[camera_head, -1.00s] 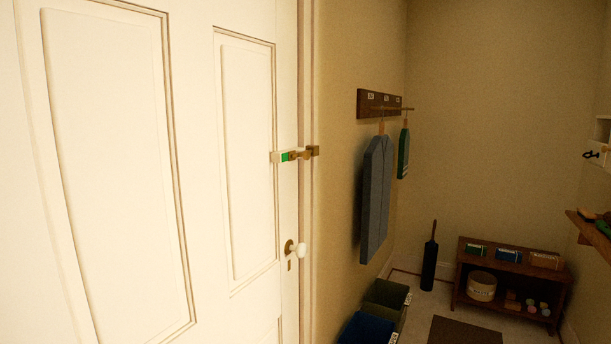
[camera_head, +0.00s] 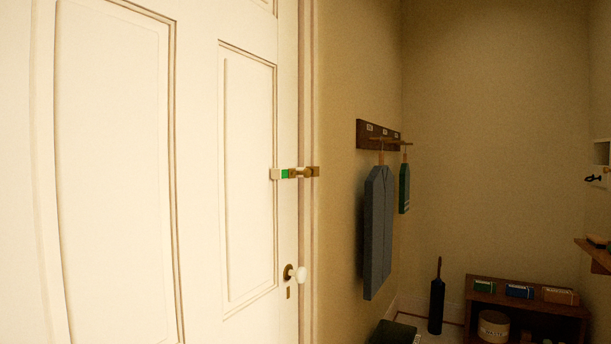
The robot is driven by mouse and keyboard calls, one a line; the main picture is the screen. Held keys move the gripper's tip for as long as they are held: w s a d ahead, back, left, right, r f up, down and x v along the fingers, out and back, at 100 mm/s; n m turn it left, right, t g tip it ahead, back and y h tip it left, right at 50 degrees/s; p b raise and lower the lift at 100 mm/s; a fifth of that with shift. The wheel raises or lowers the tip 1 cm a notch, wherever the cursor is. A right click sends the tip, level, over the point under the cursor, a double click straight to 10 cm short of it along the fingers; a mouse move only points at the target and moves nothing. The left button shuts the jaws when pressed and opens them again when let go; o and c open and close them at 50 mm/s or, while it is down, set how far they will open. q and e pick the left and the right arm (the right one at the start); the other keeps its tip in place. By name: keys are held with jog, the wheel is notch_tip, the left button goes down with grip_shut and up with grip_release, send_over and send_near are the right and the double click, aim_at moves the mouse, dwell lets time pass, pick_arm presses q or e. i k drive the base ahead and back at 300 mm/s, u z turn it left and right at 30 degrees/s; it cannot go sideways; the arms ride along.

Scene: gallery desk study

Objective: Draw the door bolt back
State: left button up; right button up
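The door bolt (camera_head: 303,172) is a small brass piece with a knob, mounted at the right edge of the white panelled door (camera_head: 200,150). A green patch and a pale block sit at its left end, and its right end meets a brass keeper (camera_head: 315,171) on the door frame. The bolt appears to span the gap between door and frame. A white door knob (camera_head: 299,274) on a brass plate is below it, with a keyhole plate under that. Neither of my grippers shows in the head view.
A dark peg rail (camera_head: 377,134) on the wall right of the door holds a blue-grey hanging item (camera_head: 378,232) and a green one (camera_head: 404,188). A low brown shelf (camera_head: 560,310) and a dark upright object (camera_head: 436,305) stand at the back. A small wall shelf (camera_head: 598,256) juts in at right.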

aim_at(307, 173)
jog(key=z, duration=0.55)
jog(key=i, duration=1.25)
jog(key=u, duration=0.2)
